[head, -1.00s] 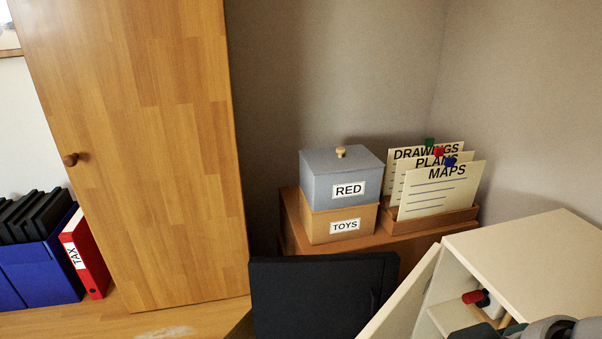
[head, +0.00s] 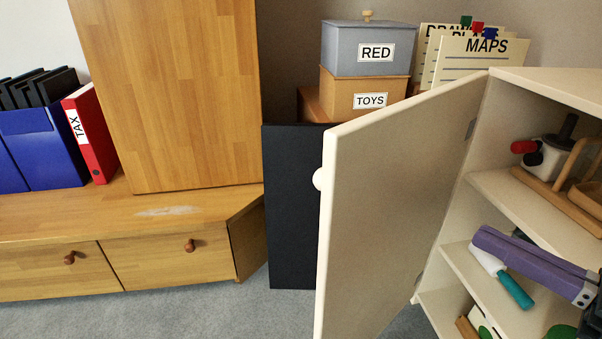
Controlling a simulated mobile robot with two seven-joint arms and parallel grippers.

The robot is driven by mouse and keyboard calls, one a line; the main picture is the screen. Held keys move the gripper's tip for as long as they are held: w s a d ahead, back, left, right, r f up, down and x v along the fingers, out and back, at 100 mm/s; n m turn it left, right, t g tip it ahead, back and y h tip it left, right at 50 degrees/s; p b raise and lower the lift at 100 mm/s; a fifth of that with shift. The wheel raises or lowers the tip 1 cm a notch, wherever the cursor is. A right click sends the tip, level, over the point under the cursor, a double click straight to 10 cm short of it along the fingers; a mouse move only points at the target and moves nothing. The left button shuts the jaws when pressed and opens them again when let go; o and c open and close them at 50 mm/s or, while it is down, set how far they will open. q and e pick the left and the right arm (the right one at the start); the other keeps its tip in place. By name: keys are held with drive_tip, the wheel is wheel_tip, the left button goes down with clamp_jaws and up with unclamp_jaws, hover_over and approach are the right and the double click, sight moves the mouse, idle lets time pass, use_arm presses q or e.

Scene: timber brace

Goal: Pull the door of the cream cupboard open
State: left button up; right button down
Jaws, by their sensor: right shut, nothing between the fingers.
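The cream cupboard (head: 550,80) stands at the right, its front open to view. Its door (head: 395,190) is swung wide open to the left, with hinges on the right side of the door. A round white knob (head: 319,179) sits at the door's free edge. My right gripper (head: 484,238), with long purple fingers, is shut and empty. It shows in front of the cupboard's open front, right of the door and apart from the knob. Whether it reaches inside the cupboard I cannot tell. My left gripper is not in view.
Cupboard shelves hold a red, white and black item (head: 540,150), a wooden rack (head: 560,185) and a teal-handled tool (head: 513,290). A dark panel (head: 290,210) stands behind the door. A low wooden cabinet (head: 180,225) is at the left. Carpet (head: 230,310) is clear in front.

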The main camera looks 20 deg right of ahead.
drive_tip(key=b, duration=0.5)
approach(379, 179)
drive_tip(key=x, duration=0.7)
drive_tip(key=shift+w+f, duration=0.1)
drive_tip(key=shift+w, duration=0.15)
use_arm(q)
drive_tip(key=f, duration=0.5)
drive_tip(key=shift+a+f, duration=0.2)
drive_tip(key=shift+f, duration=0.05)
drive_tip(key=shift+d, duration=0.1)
use_arm(e)
drive_tip(key=shift+w+a+t, duration=0.1)
drive_tip(key=shift+t, duration=0.2)
